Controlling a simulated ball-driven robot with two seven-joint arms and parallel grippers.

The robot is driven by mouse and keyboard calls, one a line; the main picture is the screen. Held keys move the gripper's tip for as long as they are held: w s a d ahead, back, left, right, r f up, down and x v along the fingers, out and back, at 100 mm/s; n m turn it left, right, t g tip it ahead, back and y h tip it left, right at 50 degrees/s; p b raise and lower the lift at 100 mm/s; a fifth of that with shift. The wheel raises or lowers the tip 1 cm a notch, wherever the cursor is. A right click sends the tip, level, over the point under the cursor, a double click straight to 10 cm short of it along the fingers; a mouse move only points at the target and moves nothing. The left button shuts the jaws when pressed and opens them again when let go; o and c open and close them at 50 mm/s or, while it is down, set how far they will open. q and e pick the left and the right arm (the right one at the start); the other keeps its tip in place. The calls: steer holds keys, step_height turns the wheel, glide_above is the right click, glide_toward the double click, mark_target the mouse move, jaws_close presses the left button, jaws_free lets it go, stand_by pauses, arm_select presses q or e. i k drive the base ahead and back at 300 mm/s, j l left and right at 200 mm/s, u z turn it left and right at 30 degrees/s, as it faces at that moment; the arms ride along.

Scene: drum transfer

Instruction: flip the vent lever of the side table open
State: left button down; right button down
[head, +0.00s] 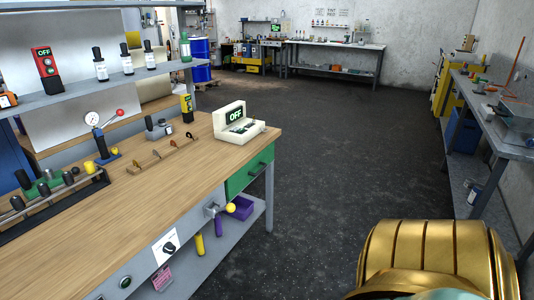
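A lever with a yellow ball knob (231,208) sticks out from a grey fitting (212,210) on the front edge of the wooden-topped table (120,215) at the left. A second lever with a red knob (119,112) stands beside a round gauge (92,118) on the same tabletop. Neither lever has a label that I can read, so I cannot tell which is the vent lever. Neither of my grippers is in view.
A cream device reading OFF (237,124) sits at the table's right end, above a green drawer (250,172). A shelf with bottles (100,64) stands behind. Open dark floor (340,160) lies to the right; another bench (500,130) lines the right wall.

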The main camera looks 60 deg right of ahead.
mark_target(230, 208)
steer(key=z, duration=1.55)
